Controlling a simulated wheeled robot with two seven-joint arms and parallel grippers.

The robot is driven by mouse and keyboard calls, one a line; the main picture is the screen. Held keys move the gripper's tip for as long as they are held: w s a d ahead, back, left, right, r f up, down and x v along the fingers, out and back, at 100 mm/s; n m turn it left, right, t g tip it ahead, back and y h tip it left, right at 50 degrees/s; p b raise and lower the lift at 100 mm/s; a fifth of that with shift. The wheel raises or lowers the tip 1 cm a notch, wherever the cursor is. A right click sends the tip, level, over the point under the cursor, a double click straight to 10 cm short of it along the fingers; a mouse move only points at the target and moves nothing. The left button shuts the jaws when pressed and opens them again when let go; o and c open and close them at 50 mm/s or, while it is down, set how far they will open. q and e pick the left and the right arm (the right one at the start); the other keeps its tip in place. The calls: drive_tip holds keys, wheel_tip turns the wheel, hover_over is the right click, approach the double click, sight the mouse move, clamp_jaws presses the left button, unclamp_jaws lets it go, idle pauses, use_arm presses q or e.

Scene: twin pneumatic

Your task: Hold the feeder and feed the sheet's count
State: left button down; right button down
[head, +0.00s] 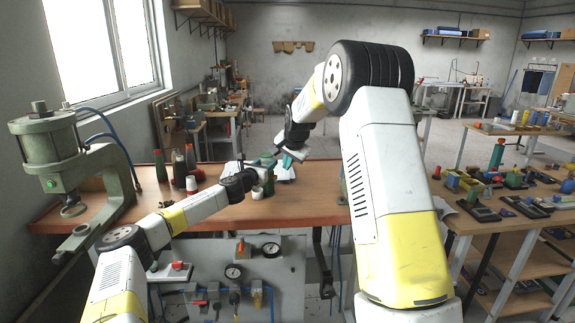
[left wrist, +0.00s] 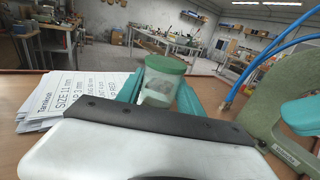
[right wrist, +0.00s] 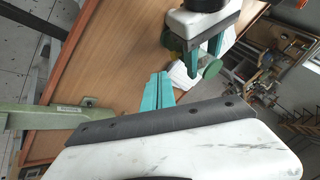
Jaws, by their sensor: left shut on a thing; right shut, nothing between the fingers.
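A clear jar with a green lid (left wrist: 163,82), which looks like the feeder, stands between the teal fingers of my left gripper (left wrist: 160,92), shut on it. Its grey contents are unclear. The lid also shows in the right wrist view (right wrist: 212,68). In the head view my left gripper (head: 262,172) is low over the wooden table. A printed white sheet (left wrist: 75,97) lies left of the jar in the left wrist view; "SIZE 11 mm" reads, other lines are partly hidden or too small. My right gripper (right wrist: 158,92) is shut and empty, apart from the jar.
A green press (head: 50,150) stands at the table's left end. Dark bottles (head: 180,168) and a red-topped white bottle (head: 191,186) stand left of my left gripper. A green frame (left wrist: 262,108) with blue hoses is at right in the left wrist view. The table's front edge (head: 215,226) is clear.

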sight(275, 178)
idle(0.5)
use_arm(q)
drive_tip(key=shift+a, duration=0.1)
use_arm(e)
drive_tip(key=shift+s+d, duration=0.65)
drive_tip(key=shift+d, duration=0.05)
drive_tip(key=shift+f, duration=0.1)
drive_tip(key=w+a+f, duration=0.4)
drive_tip(key=w+f, duration=0.3)
drive_tip(key=w, duration=0.1)
drive_tip(key=shift+w+f, duration=0.35)
drive_tip(key=shift+f, duration=0.05)
